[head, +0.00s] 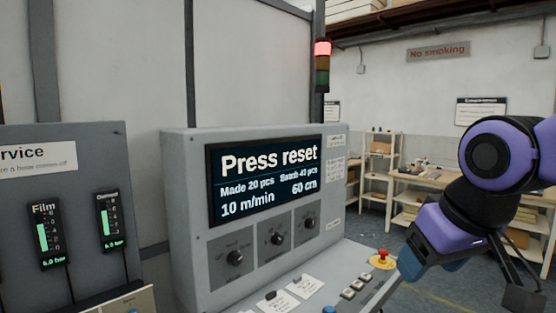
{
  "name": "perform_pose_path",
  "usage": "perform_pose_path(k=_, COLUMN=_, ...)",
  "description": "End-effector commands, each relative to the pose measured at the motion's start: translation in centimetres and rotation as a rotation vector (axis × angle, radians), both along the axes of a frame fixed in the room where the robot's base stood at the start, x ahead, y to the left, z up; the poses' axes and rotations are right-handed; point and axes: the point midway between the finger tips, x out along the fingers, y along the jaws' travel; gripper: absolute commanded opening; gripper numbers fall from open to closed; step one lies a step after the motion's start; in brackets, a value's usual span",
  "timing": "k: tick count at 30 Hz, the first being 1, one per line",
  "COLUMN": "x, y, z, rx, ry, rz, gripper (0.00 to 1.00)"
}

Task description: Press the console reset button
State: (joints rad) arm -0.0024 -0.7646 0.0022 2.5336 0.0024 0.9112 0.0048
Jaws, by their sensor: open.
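The grey console (185,215) stands in the middle of the head view. Its screen (262,180) reads "Press reset", "Made 20 pcs", "Batch 40 pcs", "10 m/min" and "60 cm". On its sloping desk, a blue button (330,310) shows at the bottom edge, mostly cut off. Its label is not readable, so I cannot confirm that it is the reset button. My gripper (522,285) is at the lower right, dark, open and partly cut off by the frame. It is right of the desk, apart from the buttons, with nothing seen in it.
A red emergency stop on yellow (382,260) and several pale buttons (352,292) sit on the desk's right side. Three knobs (277,239) are below the screen. A signal tower (322,65) glows red. Another cabinet (90,190) is at left. A workbench (430,177) stands behind.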

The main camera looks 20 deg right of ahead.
Motion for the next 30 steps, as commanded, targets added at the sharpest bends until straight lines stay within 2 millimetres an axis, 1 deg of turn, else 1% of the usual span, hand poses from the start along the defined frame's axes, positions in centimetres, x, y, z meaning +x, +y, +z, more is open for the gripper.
perform_pose_path(k=1, x=0.00, y=0.00, z=0.00, rx=0.000, ry=0.000, rz=0.000, gripper=0.52)
perform_pose_path(k=2, x=0.00, y=0.00, z=0.00, rx=0.000, ry=0.000, rz=0.000, gripper=0.46)
perform_pose_path(k=3, x=0.00, y=0.00, z=0.00, rx=0.000, ry=0.000, rz=0.000, gripper=0.36)
perform_pose_path(k=5, x=0.00, y=0.00, z=0.00, rx=0.000, ry=0.000, rz=0.000, gripper=0.23)
perform_pose_path(k=6, x=0.00, y=0.00, z=0.00, rx=0.000, ry=0.000, rz=0.000, gripper=0.13)
perform_pose_path(k=8, x=0.00, y=0.00, z=0.00, rx=0.000, ry=0.000, rz=0.000, gripper=0.00)
perform_pose_path(k=30, x=0.00, y=0.00, z=0.00, rx=0.000, ry=0.000, rz=0.000, gripper=0.00)
